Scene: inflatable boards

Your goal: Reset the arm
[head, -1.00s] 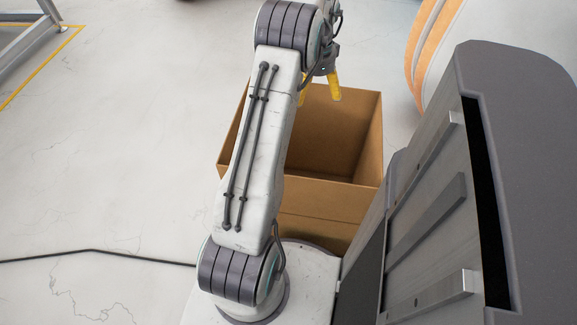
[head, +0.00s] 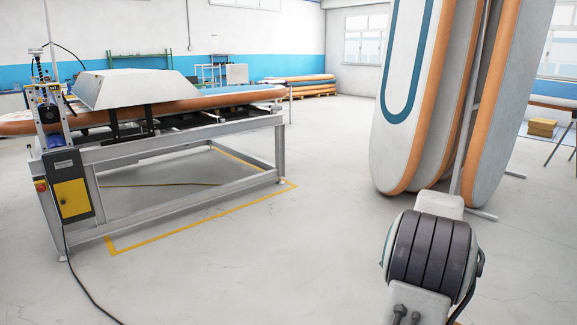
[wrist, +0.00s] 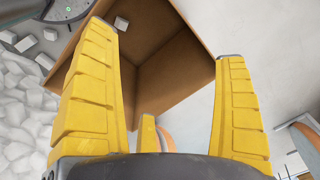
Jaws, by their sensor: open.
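My gripper (wrist: 164,42) shows in the wrist view with its yellow ribbed fingers spread wide and nothing between them. A third yellow finger shows small at the lower middle. In the head view only an arm joint of mine, grey-banded and white, shows at the lower right. The gripper and the box are out of that view.
White rubble-like pieces (wrist: 22,120) lie at the left of the wrist view. In the head view a metal workbench (head: 200,150) with an inflatable board stands left. Tall orange-edged boards (head: 415,110) stand right. The floor between is clear.

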